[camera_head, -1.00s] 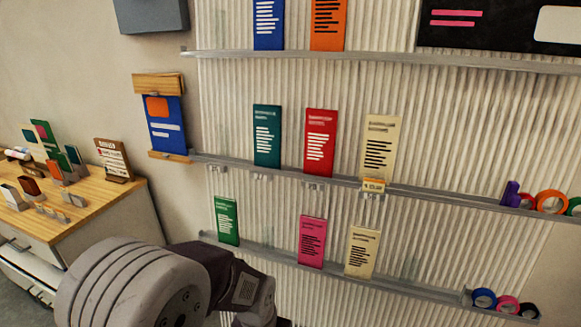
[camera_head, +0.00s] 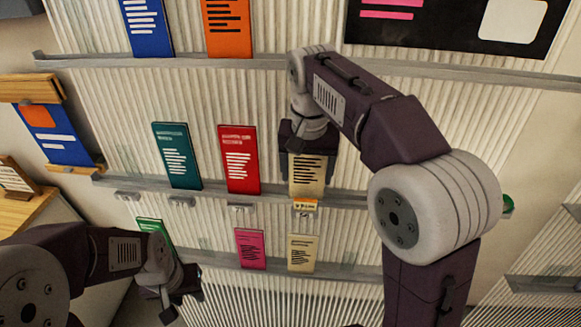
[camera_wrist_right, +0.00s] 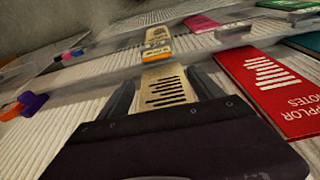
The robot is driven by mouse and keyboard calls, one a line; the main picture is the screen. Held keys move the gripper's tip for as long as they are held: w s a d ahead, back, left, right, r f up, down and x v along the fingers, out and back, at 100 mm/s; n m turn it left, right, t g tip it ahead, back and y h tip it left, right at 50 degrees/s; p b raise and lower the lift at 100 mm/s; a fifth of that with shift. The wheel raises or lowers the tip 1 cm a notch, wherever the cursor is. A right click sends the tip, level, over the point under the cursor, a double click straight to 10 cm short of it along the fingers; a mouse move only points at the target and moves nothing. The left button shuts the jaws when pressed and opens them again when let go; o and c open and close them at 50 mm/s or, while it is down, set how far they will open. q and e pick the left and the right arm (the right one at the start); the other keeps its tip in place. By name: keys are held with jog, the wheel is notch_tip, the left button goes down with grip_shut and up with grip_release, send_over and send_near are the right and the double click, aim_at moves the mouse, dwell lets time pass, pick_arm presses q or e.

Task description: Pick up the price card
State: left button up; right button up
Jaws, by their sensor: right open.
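The price card (camera_head: 305,205) is a small orange and white tag on the edge of the middle shelf, just under a cream leaflet (camera_head: 306,176). In the right wrist view the price card (camera_wrist_right: 157,52) lies beyond the leaflet. My right gripper (camera_head: 305,150) is over the top of the cream leaflet. In its wrist view my right gripper (camera_wrist_right: 163,88) is open, with one finger on each side of the leaflet and the card ahead, untouched. My left gripper (camera_head: 178,308) hangs low at the left, away from the card; its jaw opening is unclear.
A red leaflet (camera_head: 239,160) and a teal leaflet (camera_head: 177,157) stand left of the cream one. A pink leaflet (camera_head: 250,248) and another cream leaflet (camera_head: 301,252) stand on the lower shelf. The upper shelf (camera_head: 270,67) runs above my right gripper.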

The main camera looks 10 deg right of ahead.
aim_at(305, 200)
jog(key=shift+s+a+r, duration=0.15)
jog(key=shift+s+r, duration=0.25)
jog(key=shift+r, duration=0.15)
jog(key=f, duration=0.3)
jog(key=shift+s+f, duration=0.3)
jog(key=shift+f, duration=0.1)
jog(key=shift+w+f, duration=0.15)
jog(key=shift+w, duration=0.1)
jog(key=f, duration=0.2)
jog(key=s+f, duration=0.1)
jog(key=f, duration=0.1)
jog(key=shift+f, duration=0.2)
jog(key=shift+w+f, duration=0.1)
jog(key=shift+f, duration=0.1)
jog(key=shift+w+f, duration=0.1)
jog(key=shift+w, duration=0.15)
jog(key=shift+c, duration=0.2)
pick_arm(q)
jog(key=shift+s+a+r, duration=0.1)
jog(key=shift+s+r, duration=0.65)
jog(key=shift+r, duration=0.1)
pick_arm(e)
jog(key=shift+s, duration=0.15)
jog(key=c, duration=1.3)
